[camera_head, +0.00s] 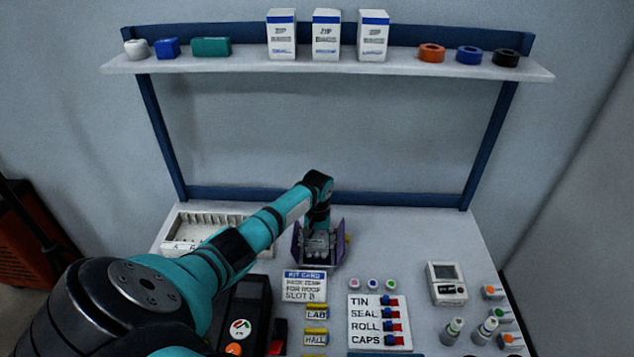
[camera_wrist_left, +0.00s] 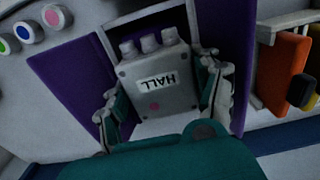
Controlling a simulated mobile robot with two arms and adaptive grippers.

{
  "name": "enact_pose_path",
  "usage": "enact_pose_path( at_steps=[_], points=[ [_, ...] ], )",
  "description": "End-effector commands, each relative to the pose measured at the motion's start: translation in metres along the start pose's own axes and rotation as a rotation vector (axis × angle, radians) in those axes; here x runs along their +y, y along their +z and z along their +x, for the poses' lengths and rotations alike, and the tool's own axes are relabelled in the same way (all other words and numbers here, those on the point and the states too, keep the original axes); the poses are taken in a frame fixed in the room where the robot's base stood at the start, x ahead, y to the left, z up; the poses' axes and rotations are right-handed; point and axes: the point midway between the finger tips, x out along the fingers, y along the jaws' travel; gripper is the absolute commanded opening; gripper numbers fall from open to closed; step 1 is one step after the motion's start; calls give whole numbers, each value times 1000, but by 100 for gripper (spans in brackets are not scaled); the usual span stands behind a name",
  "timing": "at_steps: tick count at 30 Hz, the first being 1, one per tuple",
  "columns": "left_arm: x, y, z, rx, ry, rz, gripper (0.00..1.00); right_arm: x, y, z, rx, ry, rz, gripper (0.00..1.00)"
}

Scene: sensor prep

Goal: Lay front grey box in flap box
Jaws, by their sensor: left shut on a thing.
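My left gripper (camera_head: 318,229) is over the purple flap box (camera_head: 298,247) on the table and is shut on a grey box (camera_head: 318,245). My right gripper is not in view.
A white slotted tray (camera_head: 190,229) lies to the left, partly behind my arm. A kit card (camera_head: 304,286), a TIN-SEAL-ROLL-CAPS board (camera_head: 366,325) and a meter (camera_head: 446,284) lie in front and to the right. A shelf (camera_head: 240,64) with boxes and rolls hangs above.

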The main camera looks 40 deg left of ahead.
Motion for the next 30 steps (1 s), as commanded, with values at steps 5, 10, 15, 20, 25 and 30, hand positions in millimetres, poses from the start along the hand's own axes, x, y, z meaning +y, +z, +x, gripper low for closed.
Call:
enact_pose_path(
  at_steps=[5, 10, 15, 20, 25, 30],
  points=[
    [0, 0, 1, 0, 1, 0, 37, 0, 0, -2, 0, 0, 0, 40],
    [0, 0, 1, 0, 0, 0, 37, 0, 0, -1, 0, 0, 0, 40],
    [0, 0, 1, 0, 0, 0, 37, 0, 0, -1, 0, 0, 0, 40],
    [0, 0, 2, 0, 0, 0, 37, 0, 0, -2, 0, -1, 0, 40],
    [0, 0, 4, 0, 0, 0, 37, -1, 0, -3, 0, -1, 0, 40],
    [0, 0, 5, 0, -1, 0, 37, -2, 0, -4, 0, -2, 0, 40]
  ],
)
